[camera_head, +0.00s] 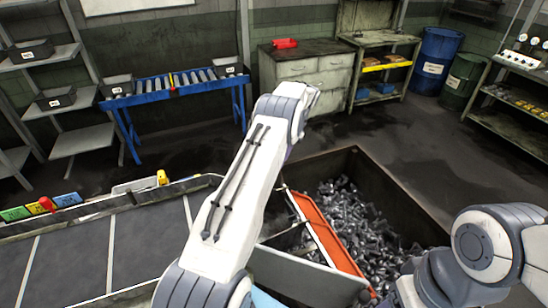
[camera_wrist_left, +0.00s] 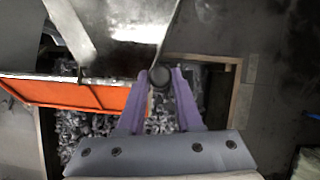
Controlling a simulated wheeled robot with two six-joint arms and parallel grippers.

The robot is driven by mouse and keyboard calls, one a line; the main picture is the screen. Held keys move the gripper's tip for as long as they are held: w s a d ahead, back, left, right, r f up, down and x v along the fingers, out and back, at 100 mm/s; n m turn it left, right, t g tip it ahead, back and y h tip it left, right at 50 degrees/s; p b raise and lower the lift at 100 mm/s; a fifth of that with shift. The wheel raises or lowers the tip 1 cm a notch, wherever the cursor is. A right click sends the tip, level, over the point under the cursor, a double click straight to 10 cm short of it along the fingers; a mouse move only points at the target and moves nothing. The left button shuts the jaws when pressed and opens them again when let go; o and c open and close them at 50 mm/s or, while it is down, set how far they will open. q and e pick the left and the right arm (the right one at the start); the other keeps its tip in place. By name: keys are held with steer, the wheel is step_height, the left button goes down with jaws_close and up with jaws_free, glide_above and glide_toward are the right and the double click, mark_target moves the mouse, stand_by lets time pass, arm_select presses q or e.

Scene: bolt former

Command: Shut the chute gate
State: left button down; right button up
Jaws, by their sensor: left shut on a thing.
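My left gripper (camera_wrist_left: 158,100) shows in the left wrist view, its two purple fingers shut on a dark round knob (camera_wrist_left: 160,76). The knob is at the edge of a grey metal sheet (camera_wrist_left: 115,58). An orange panel (camera_wrist_left: 75,94) runs along that sheet, above loose bolts. In the head view the orange panel (camera_head: 326,236) slants over the bolt bin, beside a grey plate (camera_head: 305,277). I cannot tell which piece is the chute gate. My left forearm crosses the middle of the head view and my left gripper is hidden there. My right gripper is not visible; only my right arm shows.
An open dark bin (camera_head: 400,187) full of metal bolts (camera_head: 362,222) stands under the orange panel. A dark conveyor (camera_head: 70,262) is at the left. A blue roller table (camera_head: 180,97), drawers (camera_head: 308,75) and drums (camera_head: 436,58) stand behind. Floor beyond the bin is clear.

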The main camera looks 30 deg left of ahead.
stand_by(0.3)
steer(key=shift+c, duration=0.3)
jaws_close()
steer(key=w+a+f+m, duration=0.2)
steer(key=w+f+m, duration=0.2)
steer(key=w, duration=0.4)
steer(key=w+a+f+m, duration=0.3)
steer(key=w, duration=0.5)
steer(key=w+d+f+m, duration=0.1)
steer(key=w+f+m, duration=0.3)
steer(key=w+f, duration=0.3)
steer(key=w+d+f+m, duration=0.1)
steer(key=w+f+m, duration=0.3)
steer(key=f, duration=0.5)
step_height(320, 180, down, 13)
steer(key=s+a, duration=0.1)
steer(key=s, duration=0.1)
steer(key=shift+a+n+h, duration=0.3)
